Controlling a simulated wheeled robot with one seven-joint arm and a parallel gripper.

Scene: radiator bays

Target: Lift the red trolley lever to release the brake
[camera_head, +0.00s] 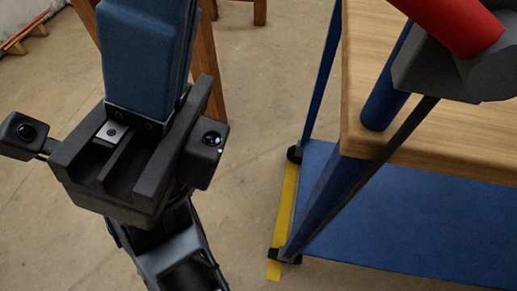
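A red cylindrical handle (455,18) shows at the top right, cut off by the frame edge. It sits in a dark grey block (455,70), with a thin dark bar running down from the block. The trolley has a wooden top (362,143) and a blue frame. My gripper (150,60) is at the upper left, over open floor, well left of the red handle and apart from it. Its dark body and large blue part show. Its tips run out of the top of the frame, so its opening and anything between them are hidden.
The trolley's blue lower shelf (400,215) and a small black caster (285,256) are at the right. A yellow floor strip (285,215) runs beside the trolley. Wooden legs (205,100) stand behind my gripper. Concrete floor between gripper and trolley is clear.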

